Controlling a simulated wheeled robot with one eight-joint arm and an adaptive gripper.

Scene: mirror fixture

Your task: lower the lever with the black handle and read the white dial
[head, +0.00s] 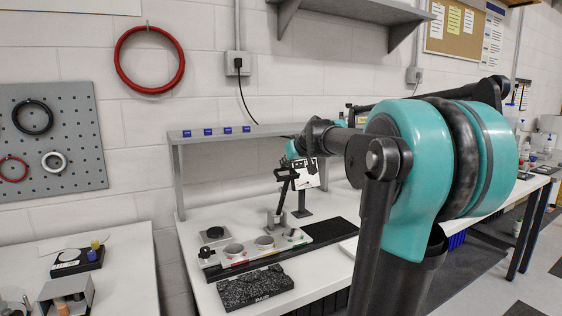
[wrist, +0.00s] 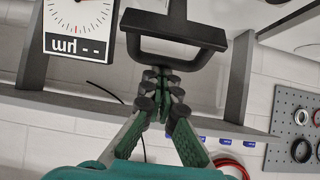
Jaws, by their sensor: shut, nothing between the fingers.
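The black handle (head: 287,174) tops a lever that stands raised, tilted slightly, on a grey block on the bench. In the wrist view the handle (wrist: 175,32) is a dark crossbar with a loop. My gripper (wrist: 162,82) is shut and empty, its fingertips right at the loop in that picture; I cannot tell whether they touch. In the head view my gripper (head: 290,152) is small, just above the handle and partly hidden by my arm. The white dial (head: 307,178) stands on a dark post behind the lever. The wrist view shows the dial (wrist: 78,25) cut off, with ticks, a little red and dark lettering.
A base strip with round cups (head: 264,243) lies on the bench around the lever. A black speckled block (head: 254,288) lies in front. A grey shelf (head: 250,132) with blue tags spans behind. A pegboard (head: 60,140) with rings hangs at left. My arm hides the bench's right part.

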